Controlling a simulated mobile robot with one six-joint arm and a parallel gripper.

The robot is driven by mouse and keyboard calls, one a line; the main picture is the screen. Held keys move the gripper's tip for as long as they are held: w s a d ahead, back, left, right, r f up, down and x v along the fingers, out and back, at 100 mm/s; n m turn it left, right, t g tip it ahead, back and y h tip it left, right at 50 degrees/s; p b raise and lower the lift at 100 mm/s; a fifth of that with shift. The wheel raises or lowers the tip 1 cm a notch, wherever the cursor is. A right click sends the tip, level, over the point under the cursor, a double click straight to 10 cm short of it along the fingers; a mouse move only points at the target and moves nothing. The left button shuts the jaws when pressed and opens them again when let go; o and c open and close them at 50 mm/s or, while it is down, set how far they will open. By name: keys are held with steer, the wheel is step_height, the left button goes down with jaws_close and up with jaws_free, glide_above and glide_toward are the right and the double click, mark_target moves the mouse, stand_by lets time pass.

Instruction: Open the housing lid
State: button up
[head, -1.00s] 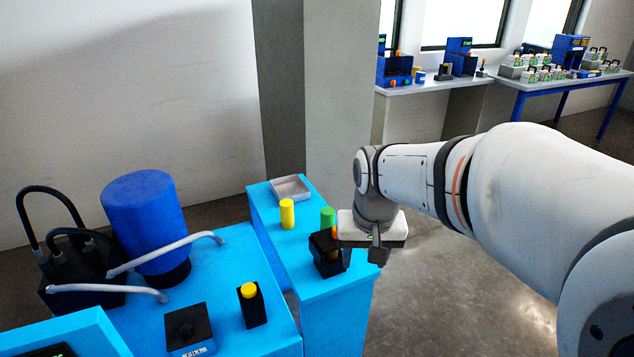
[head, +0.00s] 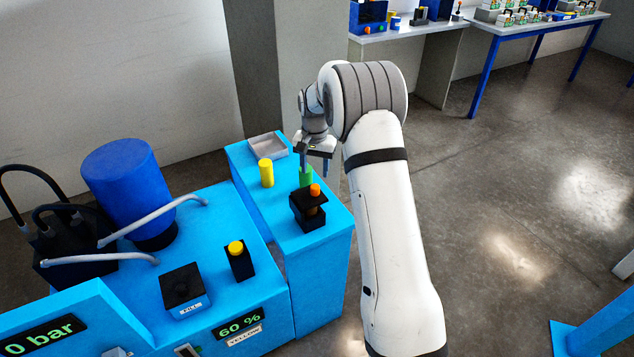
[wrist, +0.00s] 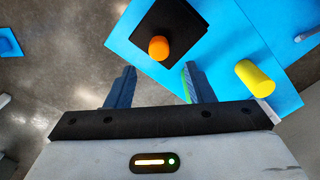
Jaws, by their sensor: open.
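The housing is a small black box (head: 308,214) near the front right corner of a blue stand. Its flat black lid (head: 300,198) carries an orange knob (head: 315,190). In the wrist view the black lid (wrist: 182,28) lies ahead of the fingers, with the orange knob (wrist: 158,48) between their lines. My gripper (head: 313,158) is open and empty, above and behind the housing in the head view. In the wrist view my gripper (wrist: 158,75) has its two fingers apart, and they touch neither lid nor knob.
A green cylinder (head: 306,175) stands close behind the housing, partly hidden by a finger in the wrist view. A yellow cylinder (head: 266,172) and a grey tray (head: 268,147) share the stand. A blue machine with a tank (head: 125,190) is left.

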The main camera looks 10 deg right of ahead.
mark_target(315, 186)
step_height(315, 186, down, 7)
steer(key=shift+f+p, duration=0.1)
steer(key=shift+p, duration=0.6)
jaws_close()
